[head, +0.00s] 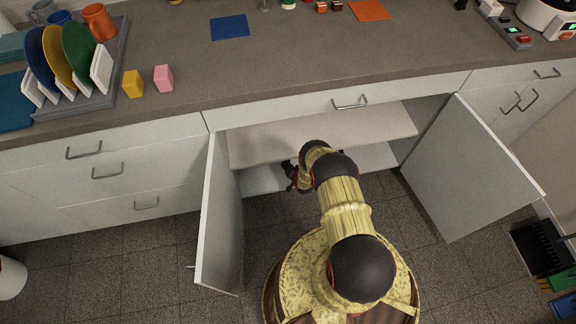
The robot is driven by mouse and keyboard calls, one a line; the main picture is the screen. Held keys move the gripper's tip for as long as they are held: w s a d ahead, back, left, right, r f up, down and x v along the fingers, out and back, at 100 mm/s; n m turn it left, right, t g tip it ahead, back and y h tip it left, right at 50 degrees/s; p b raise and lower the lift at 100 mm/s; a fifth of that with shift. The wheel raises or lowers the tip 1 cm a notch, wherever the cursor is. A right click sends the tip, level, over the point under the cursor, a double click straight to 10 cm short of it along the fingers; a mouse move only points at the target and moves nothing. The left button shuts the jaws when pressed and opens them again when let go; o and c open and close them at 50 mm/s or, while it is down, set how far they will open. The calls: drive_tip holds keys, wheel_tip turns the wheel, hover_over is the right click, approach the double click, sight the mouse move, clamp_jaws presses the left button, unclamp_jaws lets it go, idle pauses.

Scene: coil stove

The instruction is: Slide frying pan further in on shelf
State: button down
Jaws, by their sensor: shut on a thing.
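My arm reaches into the open cabinet under the counter. My gripper (291,174) shows only as a small dark piece with red bits, at the front of the lower shelf (262,181) and below the upper shelf (265,143). Its fingertips are mostly hidden by my wrist and the shadow under the upper shelf. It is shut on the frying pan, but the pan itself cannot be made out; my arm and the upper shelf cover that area.
The left cabinet door (218,215) and right door (465,170) stand open on either side of my arm. The upper shelf's visible top is bare. The counter (290,60) above holds a dish rack (85,102) and sponges (133,84).

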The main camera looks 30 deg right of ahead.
drive_tip(key=shift+a, duration=0.55)
drive_tip(key=c, duration=1.6)
unclamp_jaws()
drive_tip(key=shift+w, duration=0.1)
drive_tip(key=shift+o, duration=0.2)
drive_tip(key=v, duration=1.2)
